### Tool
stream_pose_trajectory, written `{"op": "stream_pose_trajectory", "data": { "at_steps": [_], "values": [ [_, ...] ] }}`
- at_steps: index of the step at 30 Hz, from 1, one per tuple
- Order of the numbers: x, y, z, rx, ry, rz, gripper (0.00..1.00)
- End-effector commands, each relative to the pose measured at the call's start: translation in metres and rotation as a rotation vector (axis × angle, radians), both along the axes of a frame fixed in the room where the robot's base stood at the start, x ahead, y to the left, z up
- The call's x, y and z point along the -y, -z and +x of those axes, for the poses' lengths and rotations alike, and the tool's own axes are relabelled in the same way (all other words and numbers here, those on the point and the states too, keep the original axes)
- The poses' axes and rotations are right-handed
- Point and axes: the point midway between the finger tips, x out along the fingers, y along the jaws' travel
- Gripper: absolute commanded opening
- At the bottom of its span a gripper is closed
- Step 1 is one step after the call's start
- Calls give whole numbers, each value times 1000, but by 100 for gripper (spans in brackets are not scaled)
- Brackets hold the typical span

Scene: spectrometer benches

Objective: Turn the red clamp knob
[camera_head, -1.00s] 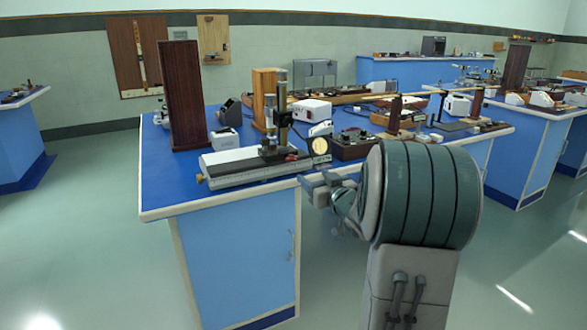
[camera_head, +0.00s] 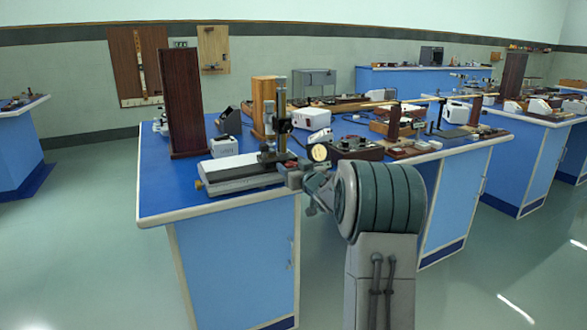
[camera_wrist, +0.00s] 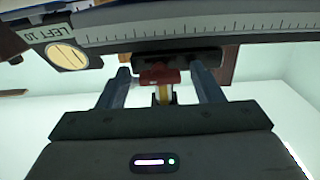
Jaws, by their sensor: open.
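The red clamp knob (camera_wrist: 158,76) shows in the wrist view below a dark block under the scale bar, with a short yellow piece beneath it. My gripper (camera_wrist: 160,71) is open, with one finger on each side of the knob and a visible gap to each. I cannot tell whether the fingertips reach its full depth. In the head view my gripper (camera_head: 291,171) is at the right end of the grey bench instrument (camera_head: 240,172), near its upright post. The knob is not clearly visible there.
In the wrist view the scale bar (camera_wrist: 190,29) runs across just above my fingers, with a round cream dial (camera_wrist: 67,56) at left. On the blue bench (camera_head: 160,208) stand a tall dark wooden block (camera_head: 182,100) and a white box (camera_head: 311,119). The bench's front left corner is clear.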

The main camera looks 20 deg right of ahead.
Motion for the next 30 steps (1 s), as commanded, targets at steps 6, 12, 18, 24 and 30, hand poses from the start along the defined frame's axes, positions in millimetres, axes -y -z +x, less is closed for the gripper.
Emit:
{"op": "stream_pose_trajectory", "data": {
  "at_steps": [6,12,18,24,30],
  "values": [
    [0,0,0,0,0,0,60],
    [0,0,0,0,0,0,15],
    [0,0,0,0,0,-7,15],
    [-1,1,0,3,-1,-64,15],
    [-1,2,0,9,-1,-193,15]
  ]
}}
